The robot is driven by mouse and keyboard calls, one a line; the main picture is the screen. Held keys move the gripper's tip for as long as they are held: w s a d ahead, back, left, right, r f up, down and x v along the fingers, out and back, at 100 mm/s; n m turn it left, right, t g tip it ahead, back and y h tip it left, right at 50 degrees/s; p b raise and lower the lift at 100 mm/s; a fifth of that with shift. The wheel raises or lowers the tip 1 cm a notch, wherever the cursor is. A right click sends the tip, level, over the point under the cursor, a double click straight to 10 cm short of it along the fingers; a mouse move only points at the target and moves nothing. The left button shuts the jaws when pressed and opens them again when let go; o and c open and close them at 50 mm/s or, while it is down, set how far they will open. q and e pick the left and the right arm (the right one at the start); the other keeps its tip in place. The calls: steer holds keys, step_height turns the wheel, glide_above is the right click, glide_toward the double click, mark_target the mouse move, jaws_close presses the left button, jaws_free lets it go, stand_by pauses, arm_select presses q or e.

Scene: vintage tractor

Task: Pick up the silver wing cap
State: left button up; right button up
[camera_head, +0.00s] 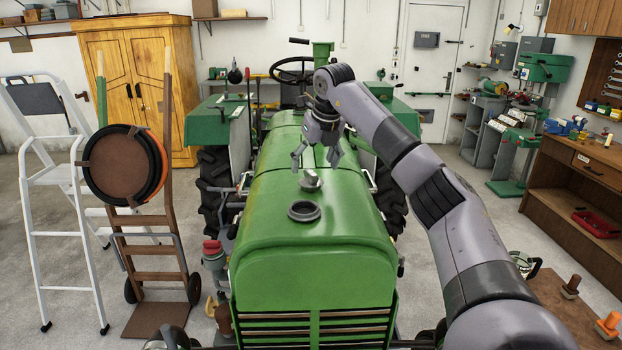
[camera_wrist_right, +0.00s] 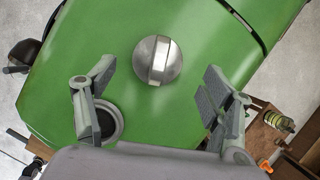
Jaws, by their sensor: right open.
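The silver wing cap (camera_head: 311,181) sits on top of the green tractor hood (camera_head: 315,258), behind a dark round filler opening (camera_head: 304,211). In the right wrist view the cap (camera_wrist_right: 157,60) is a round metal disc with a raised bar across it. My right gripper (camera_head: 315,164) is open and empty, pointing down just above and behind the cap in the head view. In the wrist view its two fingers (camera_wrist_right: 152,118) are spread wide, and the cap lies beyond them, between their lines and untouched. My left gripper is not in view.
A white stepladder (camera_head: 60,180) and a hand truck with a coiled hose (camera_head: 125,165) stand left of the tractor. A wooden bench (camera_head: 560,300) is at the lower right. The steering wheel (camera_head: 293,70) rises behind the hood.

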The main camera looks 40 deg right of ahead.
mark_target(310, 171)
steer(key=p+x, duration=0.2)
steer(key=x, duration=0.2)
steer(key=shift+w+d+f, duration=0.1)
steer(key=shift+w+f, duration=0.1)
steer(key=shift+f, duration=0.1)
steer(key=shift+r, duration=0.1)
steer(key=shift+c, duration=1.3)
steer(key=c, duration=1.3)
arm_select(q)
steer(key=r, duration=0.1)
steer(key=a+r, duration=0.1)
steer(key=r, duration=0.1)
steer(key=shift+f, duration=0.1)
